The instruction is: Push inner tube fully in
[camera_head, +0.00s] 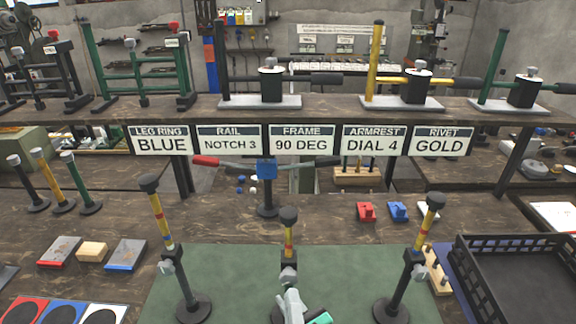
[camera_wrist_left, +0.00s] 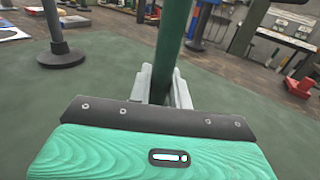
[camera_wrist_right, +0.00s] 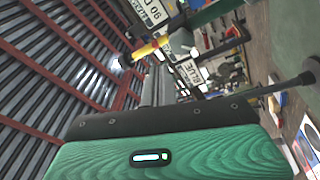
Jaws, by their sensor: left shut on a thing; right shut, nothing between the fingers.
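Three telescopic legs stand on round black bases. The middle leg's inner tube (camera_head: 289,237), banded yellow and red with a black cap, stands upright above its dark collar; a short length shows. It appears in the right wrist view (camera_wrist_right: 146,50), just past my fingertips. The left leg's inner tube (camera_head: 161,215) and right leg's inner tube (camera_head: 424,223) show more length. My left gripper (camera_wrist_left: 160,82) is shut on a dark green outer tube (camera_wrist_left: 172,40). My right gripper (camera_wrist_right: 158,82) is shut and empty. Pale fingers at the head view's bottom middle hide the middle leg's lower part.
A green mat (camera_head: 235,262) lies under the legs. A black crate (camera_head: 510,240) stands at the right. Red and blue blocks (camera_head: 366,211) lie behind the right leg. A post with a blue block (camera_head: 266,170) stands behind the middle leg, under the signs.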

